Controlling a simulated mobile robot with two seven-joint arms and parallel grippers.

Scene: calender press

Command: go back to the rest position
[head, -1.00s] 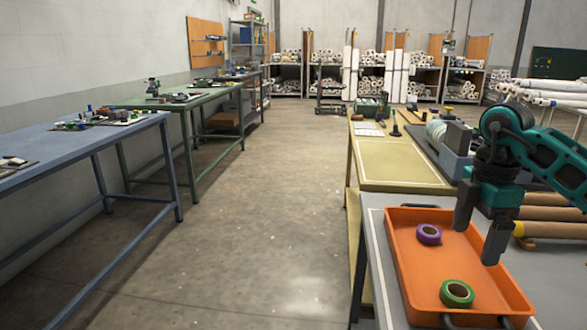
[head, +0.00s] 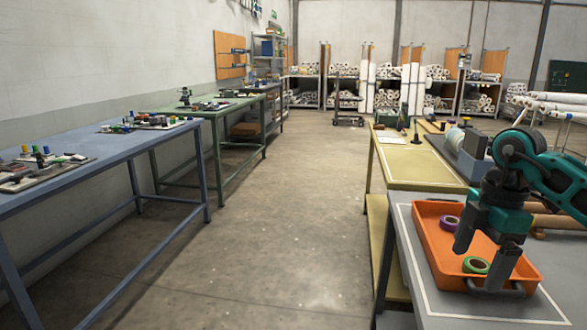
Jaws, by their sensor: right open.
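My right gripper (head: 484,258) is open and empty. In the head view it appears in front of the orange tray (head: 433,250), its fingers pointing down. The tray lies on the grey table at the lower right. A purple tape roll (head: 450,223) lies in the tray, left of the gripper. A green tape roll (head: 476,265) lies in the tray's near part, seen between the fingers. Whether the fingertips are below the tray's rim is hard to tell. My left gripper is not in view.
The grey table (head: 437,289) adjoins a yellow-topped table (head: 413,165) behind it. A blue bench (head: 114,161) and a green bench (head: 212,114) with small parts line the left wall. The concrete floor (head: 275,230) between is clear. Racks of rolls stand at the back.

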